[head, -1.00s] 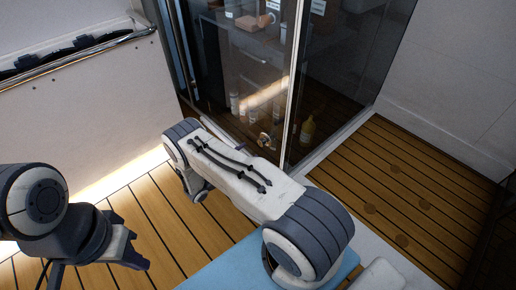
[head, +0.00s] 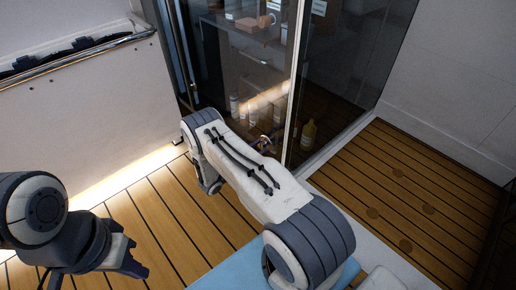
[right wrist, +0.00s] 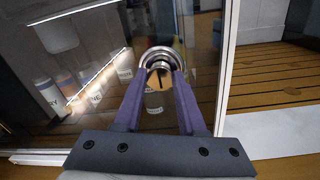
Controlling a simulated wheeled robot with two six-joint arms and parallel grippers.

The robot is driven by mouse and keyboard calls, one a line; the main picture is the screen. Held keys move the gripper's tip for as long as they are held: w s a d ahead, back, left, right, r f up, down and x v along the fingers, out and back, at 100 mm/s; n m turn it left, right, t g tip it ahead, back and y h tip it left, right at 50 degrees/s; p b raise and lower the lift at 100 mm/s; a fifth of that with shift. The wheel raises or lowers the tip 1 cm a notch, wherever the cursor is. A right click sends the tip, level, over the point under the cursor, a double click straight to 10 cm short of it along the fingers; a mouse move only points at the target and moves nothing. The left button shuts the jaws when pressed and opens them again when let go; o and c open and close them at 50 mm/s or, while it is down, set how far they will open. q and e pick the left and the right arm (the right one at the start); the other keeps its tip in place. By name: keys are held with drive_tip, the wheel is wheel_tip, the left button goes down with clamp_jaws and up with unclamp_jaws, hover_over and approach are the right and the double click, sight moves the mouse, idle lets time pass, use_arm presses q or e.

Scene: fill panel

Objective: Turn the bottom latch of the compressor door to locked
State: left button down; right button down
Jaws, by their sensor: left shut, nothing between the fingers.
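The compressor door (head: 240,85) is a dark glass panel with a pale metal edge. Its latch (right wrist: 160,76), a round chrome ring with a brass-coloured knob, sits low on the glass near that edge. My right gripper (right wrist: 160,72) has its two purple fingers on either side of the knob, apparently closed on it. The knob's front is partly hidden by the fingers. In the head view my right arm largely hides the right gripper, and the latch shows only as a small spot there. My left gripper (head: 138,268) is shut and empty at the lower left, away from the door.
Behind the glass stand several pale bottles (right wrist: 48,95) and a yellow bottle (head: 308,134). A white cabinet (head: 85,120) with a metal rail stands at the left. Slatted wooden floor (head: 400,190) is free at the right. A light blue surface (head: 225,272) lies below my right arm.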

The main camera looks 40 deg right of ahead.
drive_tip(key=shift+n, duration=0.4)
drive_tip(key=n, duration=0.2)
drive_tip(key=shift+a+n+p, duration=0.1)
drive_tip(key=shift+n+p, duration=0.3)
drive_tip(key=n, duration=0.8)
drive_tip(key=shift+n+g, duration=0.3)
drive_tip(key=shift+n, duration=0.1)
drive_tip(key=n, duration=0.4)
drive_tip(key=shift+w+n, duration=0.1)
drive_tip(key=shift+n, duration=0.3)
drive_tip(key=c, duration=0.5)
unclamp_jaws()
